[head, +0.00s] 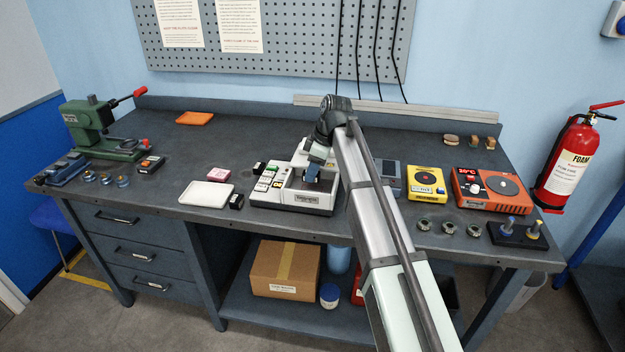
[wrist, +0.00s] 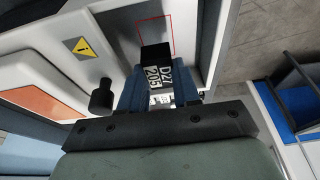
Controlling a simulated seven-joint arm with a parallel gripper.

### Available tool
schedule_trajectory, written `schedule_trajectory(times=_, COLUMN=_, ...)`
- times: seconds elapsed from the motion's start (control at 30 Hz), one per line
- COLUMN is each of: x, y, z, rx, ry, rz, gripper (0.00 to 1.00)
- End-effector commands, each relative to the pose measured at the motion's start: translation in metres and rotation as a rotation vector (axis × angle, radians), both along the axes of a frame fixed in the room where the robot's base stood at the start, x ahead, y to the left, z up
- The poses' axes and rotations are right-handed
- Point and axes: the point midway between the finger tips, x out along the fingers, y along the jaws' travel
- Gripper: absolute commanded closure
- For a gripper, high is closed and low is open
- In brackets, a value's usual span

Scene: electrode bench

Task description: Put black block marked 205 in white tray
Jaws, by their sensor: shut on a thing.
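My gripper (head: 313,172) is over the white instrument (head: 307,198) at the middle of the bench. In the wrist view my gripper (wrist: 158,88) is shut on the black block (wrist: 156,60), whose white label reads D27 and 205. The block is above or at a grey plate with a red outlined square; I cannot tell whether it touches it. In the head view I cannot make out the held block. The white tray (head: 207,195) lies flat and empty near the front edge, left of the instrument.
Another black block (head: 236,201) stands just right of the tray, with a pink box (head: 218,175) behind it. Small blocks (head: 265,178) stand along the instrument's left side. A yellow device (head: 425,182) and an orange hotplate (head: 486,187) stand at the right.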

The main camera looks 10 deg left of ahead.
Motion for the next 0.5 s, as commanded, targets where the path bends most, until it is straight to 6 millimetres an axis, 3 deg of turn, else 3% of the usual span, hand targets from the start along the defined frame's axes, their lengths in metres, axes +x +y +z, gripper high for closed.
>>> schedule_trajectory(times=0.2, x=0.001, y=0.0, z=0.038, rx=0.001, ry=-0.003, rz=0.001, gripper=1.0)
schedule_trajectory(times=0.5, x=0.0, y=0.001, z=0.061, rx=0.001, ry=-0.001, rz=0.002, gripper=1.0)
